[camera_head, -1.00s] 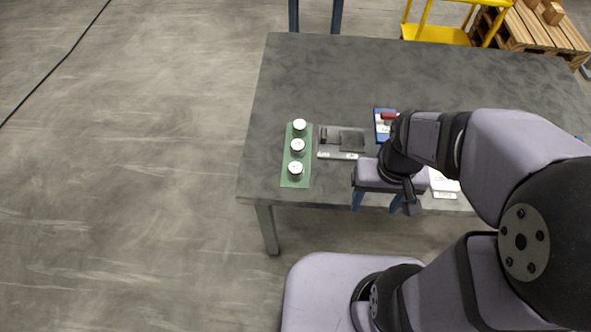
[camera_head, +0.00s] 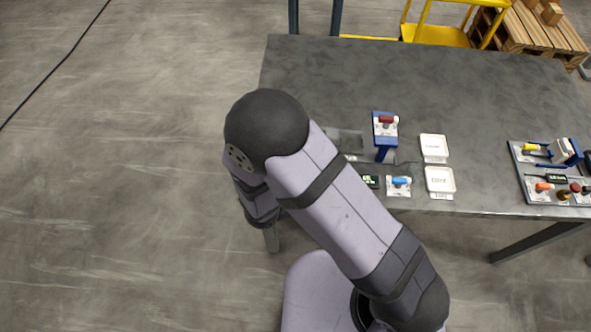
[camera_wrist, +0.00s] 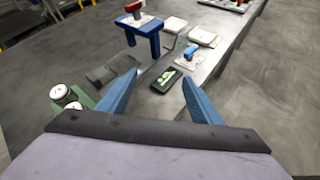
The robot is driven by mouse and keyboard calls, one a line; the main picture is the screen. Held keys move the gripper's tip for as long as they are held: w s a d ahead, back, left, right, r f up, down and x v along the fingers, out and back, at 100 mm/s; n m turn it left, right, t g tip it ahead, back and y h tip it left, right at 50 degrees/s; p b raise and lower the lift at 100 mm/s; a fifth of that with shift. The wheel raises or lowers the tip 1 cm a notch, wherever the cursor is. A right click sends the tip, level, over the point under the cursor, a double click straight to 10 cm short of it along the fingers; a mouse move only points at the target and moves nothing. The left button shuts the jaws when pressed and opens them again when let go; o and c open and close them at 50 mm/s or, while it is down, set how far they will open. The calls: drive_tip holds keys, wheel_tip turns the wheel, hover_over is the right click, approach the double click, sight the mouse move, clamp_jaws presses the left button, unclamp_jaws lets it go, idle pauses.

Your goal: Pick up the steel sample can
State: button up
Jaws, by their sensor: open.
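Two metal cans with pale round tops show at the left of the camera_wrist view, one farther (camera_wrist: 59,91) and one nearer (camera_wrist: 74,107). They stand by a green mat (camera_wrist: 87,101), partly cut off by my gripper's body. Which of them is the steel sample can I cannot tell. In the camera_head view my arm hides the cans and the mat. My gripper (camera_wrist: 160,77) is open, with its blue fingers wide apart and nothing between them. The cans lie to the left of the fingers, apart from them.
A grey tray (camera_wrist: 110,68) lies beside the mat. Beyond the fingers is a black display unit (camera_wrist: 165,80). A blue stand (camera_head: 385,143) with a red handle, a blue-handled valve (camera_head: 400,182) and white trays (camera_head: 433,146) stand to the right. The back of the table (camera_head: 420,80) is clear.

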drive_tip(key=a+f+n+t+y, duration=0.1)
drive_tip(key=a+n, duration=0.1)
drive_tip(key=a+f+n+t+y, duration=0.1)
drive_tip(key=a+n, duration=0.1)
drive_tip(key=a, duration=0.1)
drive_tip(key=a+n+t+y, duration=0.1)
drive_tip(key=a, duration=0.2)
drive_tip(key=shift+w+f+n+t, duration=0.3)
drive_tip(key=shift+f+n+t, duration=0.1)
drive_tip(key=a+f+n+y, duration=0.1)
drive_tip(key=s+a+f+n+y, duration=0.1)
drive_tip(key=a, duration=0.1)
drive_tip(key=a+f+n+t+y, duration=0.1)
drive_tip(key=a, duration=0.1)
drive_tip(key=shift+s+f+n, duration=0.15)
drive_tip(key=shift+n, duration=0.25)
drive_tip(key=shift+r+p+x, duration=0.2)
drive_tip(key=shift+p+x, duration=0.65)
drive_tip(key=shift+x, duration=0.8)
drive_tip(key=shift+r+p+x, duration=0.15)
drive_tip(key=shift+p+x, duration=0.7)
drive_tip(key=shift+x, duration=0.8)
drive_tip(key=shift+w+f, duration=0.15)
drive_tip(key=shift+w, duration=0.35)
drive_tip(key=c, duration=1.2)
